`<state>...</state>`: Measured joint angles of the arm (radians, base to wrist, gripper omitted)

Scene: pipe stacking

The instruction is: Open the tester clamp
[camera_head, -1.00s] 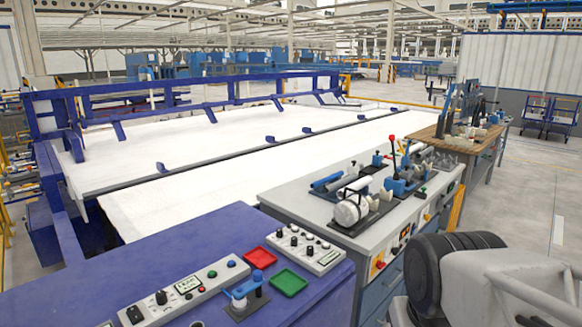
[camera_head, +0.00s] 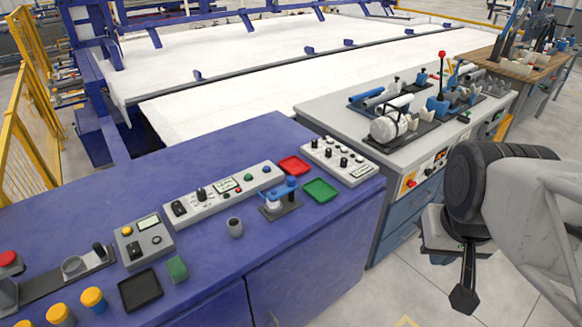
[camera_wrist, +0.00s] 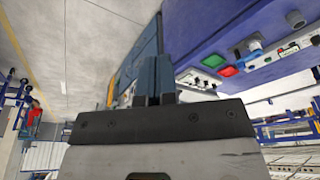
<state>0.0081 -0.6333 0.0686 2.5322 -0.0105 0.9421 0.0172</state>
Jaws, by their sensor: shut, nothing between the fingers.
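A small blue clamp-like device (camera_head: 280,197) on a dark base stands on the blue cabinet top, between control boxes. A blue fixture with a red-knobbed upright lever (camera_head: 441,78) stands on the grey bench. I cannot tell for sure which is the tester clamp, or its jaw state. My gripper (camera_head: 463,299) hangs at the lower right in front of the cabinets, away from both devices. In the wrist view my gripper's dark fingers (camera_wrist: 158,80) are together and empty.
Red (camera_head: 295,166) and green trays (camera_head: 320,190) flank the small blue device. A control strip (camera_head: 222,190) and a knobbed box (camera_head: 338,158) stand near it. The grey bench (camera_head: 325,115) is to the right. Open floor lies before the cabinets.

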